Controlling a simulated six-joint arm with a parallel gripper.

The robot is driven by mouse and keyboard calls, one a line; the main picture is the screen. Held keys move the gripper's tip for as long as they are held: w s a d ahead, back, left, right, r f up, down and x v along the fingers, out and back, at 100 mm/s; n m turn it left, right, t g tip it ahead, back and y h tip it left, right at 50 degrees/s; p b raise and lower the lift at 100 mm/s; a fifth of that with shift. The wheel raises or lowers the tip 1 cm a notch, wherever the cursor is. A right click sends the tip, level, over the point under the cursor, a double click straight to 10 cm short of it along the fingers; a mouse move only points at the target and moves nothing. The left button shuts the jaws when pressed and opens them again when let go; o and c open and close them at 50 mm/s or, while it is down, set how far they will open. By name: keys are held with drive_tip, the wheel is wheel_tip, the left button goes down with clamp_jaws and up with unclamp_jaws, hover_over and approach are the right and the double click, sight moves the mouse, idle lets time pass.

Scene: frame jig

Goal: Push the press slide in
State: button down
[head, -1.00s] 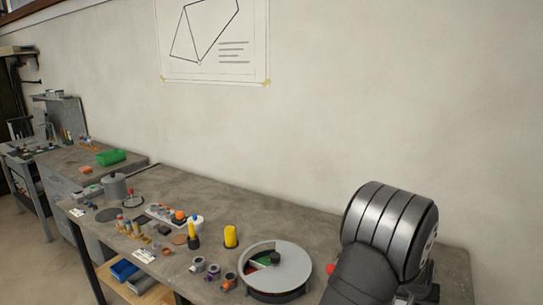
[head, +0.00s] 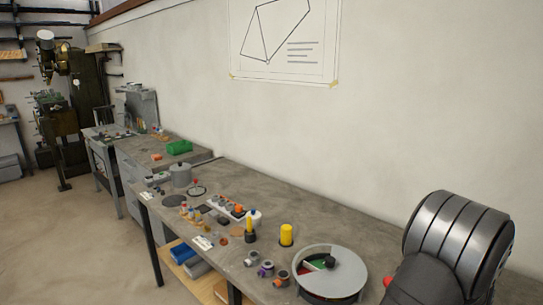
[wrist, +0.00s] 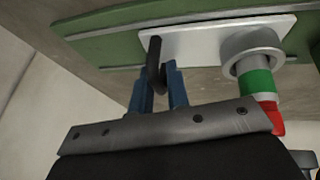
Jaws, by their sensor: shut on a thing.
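In the wrist view, my gripper (wrist: 163,88) has its two blue fingers shut on a dark upright handle (wrist: 154,58). The handle stands at a light metal plate (wrist: 200,42), which lies on a green base (wrist: 105,42). I take the plate with its handle to be the press slide, but cannot be sure. A grey ring (wrist: 252,50) sits at the plate's right part, with a green and red cylinder (wrist: 257,84) at it. My wrist hides what is below. In the head view the gripper and the slide are not visible.
In the head view, a round grey tray (head: 350,262) with coloured sections stands on the bench (head: 300,215). Yellow cylinders (head: 286,235), small ringed parts (head: 266,269), a grey pot (head: 181,175) and a green block (head: 179,147) stand further left. A red knob (head: 388,282) is beside my arm.

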drive_tip(key=shift+w+a, duration=0.65)
idle(0.5)
drive_tip(key=c, duration=1.5)
unclamp_jaws()
drive_tip(key=shift+f, duration=0.1)
drive_tip(key=r+y, duration=0.1)
drive_tip(key=r, duration=0.1)
drive_tip(key=s+r+y, duration=0.1)
drive_tip(key=r, duration=0.1)
drive_tip(key=s+r, duration=0.1)
drive_tip(key=r, duration=0.2)
drive_tip(key=shift+s+d+y, duration=0.15)
drive_tip(key=shift+d+y, duration=0.15)
drive_tip(key=shift+y, duration=0.1)
drive_tip(key=shift+f, duration=0.1)
drive_tip(key=shift+x, duration=3.35)
drive_tip(key=shift+a, duration=0.1)
